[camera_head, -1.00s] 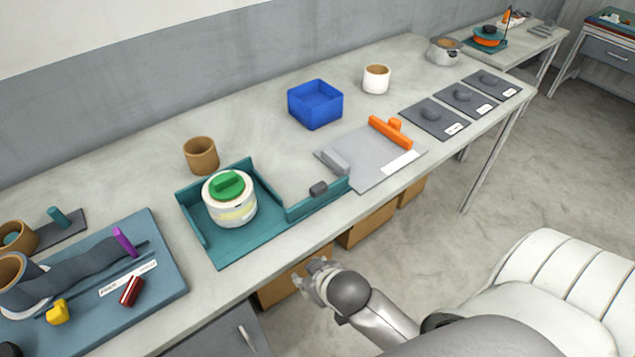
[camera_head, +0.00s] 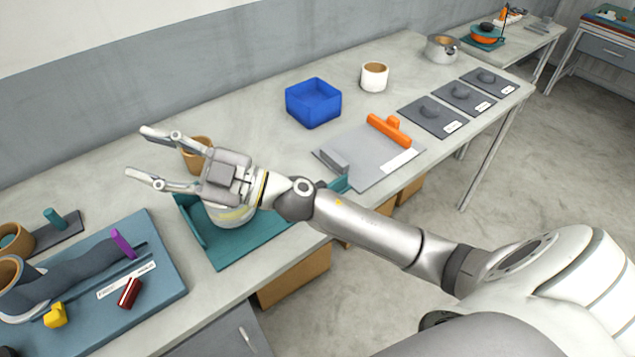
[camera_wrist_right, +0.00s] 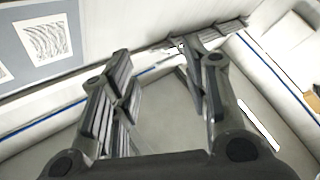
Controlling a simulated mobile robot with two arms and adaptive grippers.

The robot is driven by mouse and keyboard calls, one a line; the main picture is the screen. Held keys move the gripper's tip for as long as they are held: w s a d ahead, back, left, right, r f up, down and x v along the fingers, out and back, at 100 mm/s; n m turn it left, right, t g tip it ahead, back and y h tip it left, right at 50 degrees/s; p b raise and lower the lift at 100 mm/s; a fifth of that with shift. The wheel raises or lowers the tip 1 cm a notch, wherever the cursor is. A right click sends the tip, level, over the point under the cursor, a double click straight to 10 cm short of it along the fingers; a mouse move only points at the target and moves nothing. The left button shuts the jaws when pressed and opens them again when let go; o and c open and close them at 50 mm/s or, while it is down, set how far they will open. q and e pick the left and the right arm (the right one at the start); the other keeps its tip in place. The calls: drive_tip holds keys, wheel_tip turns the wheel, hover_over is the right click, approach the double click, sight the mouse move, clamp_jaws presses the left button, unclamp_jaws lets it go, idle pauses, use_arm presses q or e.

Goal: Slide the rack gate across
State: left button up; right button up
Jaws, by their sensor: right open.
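The teal rack (camera_head: 222,262) stands at the front edge of the bench. A white round canister (camera_head: 232,219) sits in it, its top hidden behind my right gripper. The rack's gate (camera_head: 341,184) is a teal bar on the right side. Only its end shows, since my right arm hides the rest and its dark knob. My right gripper (camera_head: 140,152) is open and empty, above the rack and pointing left, with its fingertips left of the brown cup. In the right wrist view its fingers (camera_wrist_right: 165,75) are spread with nothing between them. My left gripper is not in view.
A brown cup (camera_head: 196,155) stands behind the gripper. A blue board (camera_head: 165,270) with fittings lies to the left. A grey plate with an orange bar (camera_head: 389,130), a blue bin (camera_head: 314,104) and a white cup (camera_head: 374,77) are to the right. Bench between bin and rack is bare.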

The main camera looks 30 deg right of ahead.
wheel_tip(320, 180, down, 3)
drive_tip(key=s+a+n+g, duration=0.2)
drive_tip(key=a+n+g, duration=0.1)
drive_tip(key=n+g, duration=0.35)
drive_tip(key=m+g+h, duration=0.5)
drive_tip(key=g+h, duration=0.2)
drive_tip(key=h, duration=1.1)
hover_over(317, 185)
wheel_tip(317, 185, down, 11)
wheel_tip(317, 185, down, 11)
drive_tip(key=shift+s+r+p, duration=0.1)
drive_tip(key=shift+p, duration=1.15)
clamp_jaws()
